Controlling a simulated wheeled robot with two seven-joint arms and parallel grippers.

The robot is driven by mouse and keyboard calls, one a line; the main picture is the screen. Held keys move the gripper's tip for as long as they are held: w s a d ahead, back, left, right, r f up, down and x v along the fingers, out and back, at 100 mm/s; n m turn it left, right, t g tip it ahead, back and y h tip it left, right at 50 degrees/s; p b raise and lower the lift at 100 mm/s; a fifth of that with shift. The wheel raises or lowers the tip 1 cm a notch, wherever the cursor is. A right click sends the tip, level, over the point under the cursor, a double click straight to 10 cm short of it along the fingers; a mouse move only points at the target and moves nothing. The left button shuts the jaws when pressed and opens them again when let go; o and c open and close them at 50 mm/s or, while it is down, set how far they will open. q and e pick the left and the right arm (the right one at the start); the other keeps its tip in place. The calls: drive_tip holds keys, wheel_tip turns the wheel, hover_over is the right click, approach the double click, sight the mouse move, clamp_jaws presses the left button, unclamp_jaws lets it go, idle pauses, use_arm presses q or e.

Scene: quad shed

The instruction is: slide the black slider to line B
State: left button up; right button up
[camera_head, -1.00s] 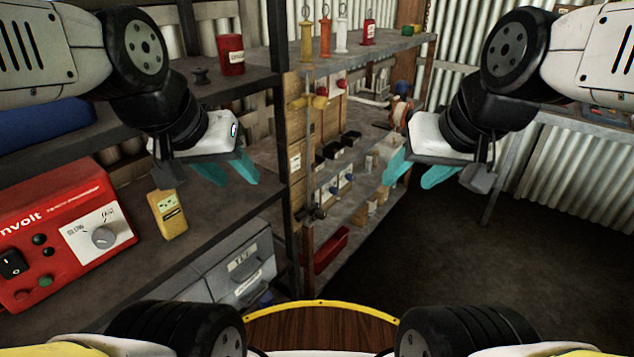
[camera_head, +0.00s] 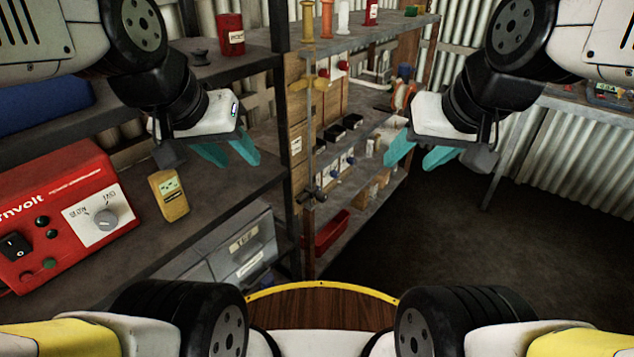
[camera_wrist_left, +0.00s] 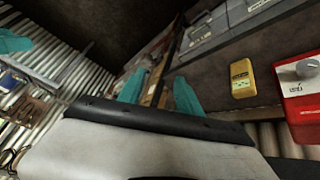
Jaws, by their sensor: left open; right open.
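I cannot make out a black slider or a line marked B in either view. My left gripper (camera_head: 238,160) is open and empty, with teal fingers, held in the air in front of the dark shelf at the left. Its fingers also show in the left wrist view (camera_wrist_left: 158,92). My right gripper (camera_head: 408,162) is open and empty, in the air in front of the back shelves and the dark floor.
A red machine (camera_head: 70,222) with a dial and a yellow meter (camera_head: 169,195) stand on the left shelf (camera_head: 225,190). Grey drawers (camera_head: 240,252) sit below. Back shelves hold a red bin (camera_head: 330,231) and several small items. The floor (camera_head: 420,250) at right is clear.

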use_arm(q)
drive_tip(key=w+a+f+m+g+y, duration=0.1)
drive_tip(key=w+f+g+y, duration=0.4)
drive_tip(key=w, duration=0.4)
drive_tip(key=m+t+y, duration=0.5)
drive_tip(key=m+y, duration=0.1)
approach(302, 201)
drive_tip(key=x, duration=0.8)
drive_tip(key=shift+a+f, duration=0.1)
drive_tip(key=shift+c, duration=0.2)
clamp_jaws()
